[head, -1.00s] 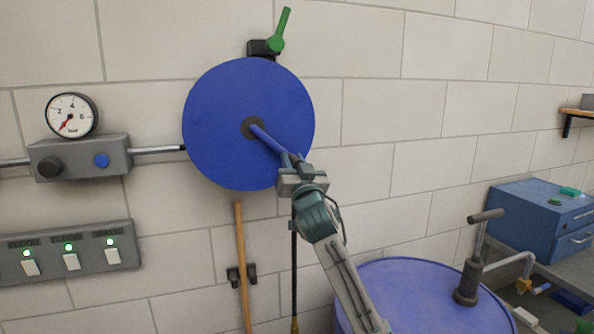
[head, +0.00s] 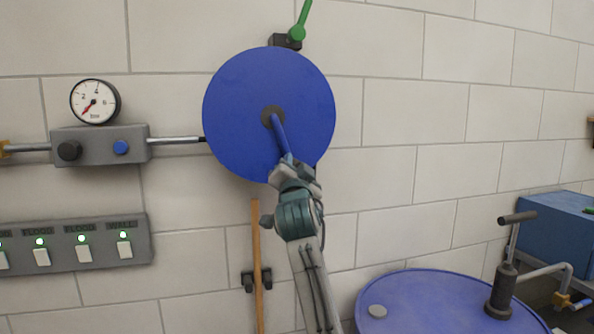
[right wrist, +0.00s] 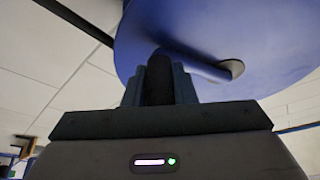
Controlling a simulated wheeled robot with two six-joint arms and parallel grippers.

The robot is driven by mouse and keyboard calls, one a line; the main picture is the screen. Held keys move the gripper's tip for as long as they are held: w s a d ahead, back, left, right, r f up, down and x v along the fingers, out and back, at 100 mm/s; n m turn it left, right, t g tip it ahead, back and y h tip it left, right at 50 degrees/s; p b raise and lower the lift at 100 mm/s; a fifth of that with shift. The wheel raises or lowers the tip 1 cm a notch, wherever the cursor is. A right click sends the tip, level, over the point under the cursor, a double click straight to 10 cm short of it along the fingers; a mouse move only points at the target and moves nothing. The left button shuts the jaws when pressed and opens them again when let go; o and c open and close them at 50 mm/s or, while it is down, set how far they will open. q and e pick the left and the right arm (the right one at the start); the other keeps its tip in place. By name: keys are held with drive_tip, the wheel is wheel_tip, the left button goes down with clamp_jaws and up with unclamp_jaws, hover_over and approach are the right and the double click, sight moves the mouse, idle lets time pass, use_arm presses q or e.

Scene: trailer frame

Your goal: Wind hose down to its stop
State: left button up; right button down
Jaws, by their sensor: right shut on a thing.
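The blue hose reel (head: 240,100) is a round disc on the wall in the head view. Its blue crank arm (head: 279,138) runs from the dark hub down and slightly right. My right gripper (head: 289,166) is at the outer end of the crank, in front of the disc's lower edge. In the right wrist view its jaws are shut on the dark crank handle (right wrist: 160,78), with the reel (right wrist: 220,35) close above. The hanging hose cannot be made out in the head view; my right arm covers the area below the reel. My left gripper is not in view.
A green lever (head: 299,28) sits above the reel. A gauge (head: 95,102) and grey valve box (head: 100,146) are left, above a switch panel (head: 80,250). A wooden handle (head: 257,290) hangs below. A blue drum (head: 430,300) with a pump (head: 503,285) stands at lower right.

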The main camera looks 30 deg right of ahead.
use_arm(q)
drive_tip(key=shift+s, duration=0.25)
use_arm(e)
drive_tip(key=shift+f, duration=0.1)
drive_tip(key=c, duration=1.2)
unclamp_jaws()
drive_tip(key=shift+a, duration=0.1)
use_arm(q)
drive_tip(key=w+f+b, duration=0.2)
drive_tip(key=b, duration=0.1)
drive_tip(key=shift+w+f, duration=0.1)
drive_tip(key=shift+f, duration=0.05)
use_arm(e)
drive_tip(key=v, duration=1)
drive_tip(key=shift+s+a, duration=0.1)
drive_tip(key=shift+s, duration=0.25)
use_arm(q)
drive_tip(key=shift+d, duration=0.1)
use_arm(e)
drive_tip(key=shift+f, duration=0.1)
